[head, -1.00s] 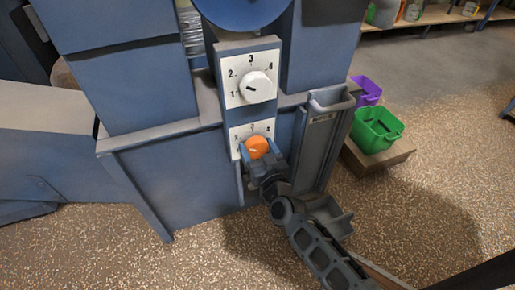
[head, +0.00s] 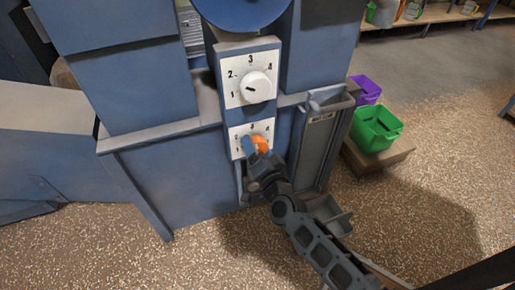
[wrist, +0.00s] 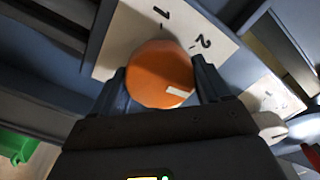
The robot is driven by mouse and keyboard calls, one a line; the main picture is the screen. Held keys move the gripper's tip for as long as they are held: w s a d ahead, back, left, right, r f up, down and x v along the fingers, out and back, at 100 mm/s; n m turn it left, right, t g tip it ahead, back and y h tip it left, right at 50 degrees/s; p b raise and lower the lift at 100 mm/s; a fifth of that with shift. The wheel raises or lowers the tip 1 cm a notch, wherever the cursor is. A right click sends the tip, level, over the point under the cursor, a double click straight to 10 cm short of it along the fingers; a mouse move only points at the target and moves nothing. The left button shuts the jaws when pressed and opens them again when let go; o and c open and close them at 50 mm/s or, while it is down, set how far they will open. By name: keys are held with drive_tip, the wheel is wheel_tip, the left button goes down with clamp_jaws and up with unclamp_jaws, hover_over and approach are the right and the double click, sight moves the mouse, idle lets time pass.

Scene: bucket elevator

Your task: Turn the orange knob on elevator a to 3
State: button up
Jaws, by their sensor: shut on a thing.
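The orange knob (head: 261,144) sits on the lower white dial plate (head: 236,134) of the blue elevator. It also shows in the wrist view (wrist: 158,72). My gripper (head: 256,147) is shut on the knob, with one finger on each side (wrist: 160,82). In the wrist view, the plate's 1 and 2 show beyond the knob. The knob's white mark lies at its lower right in that view, clockwise past the 2. The number it faces is hidden by my right finger, so I cannot tell the exact setting.
A white knob (head: 258,86) on an upper dial numbered 1 to 4 stands just above. A grey chute (head: 318,150) is close on the right, with a small grey tray (head: 330,216) below. Green (head: 377,127) and purple (head: 366,90) bins stand farther right.

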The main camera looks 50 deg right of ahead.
drive_tip(key=shift+m, duration=0.7)
drive_tip(key=o, duration=1)
drive_tip(key=v, duration=0.8)
drive_tip(key=shift+p, duration=0.4)
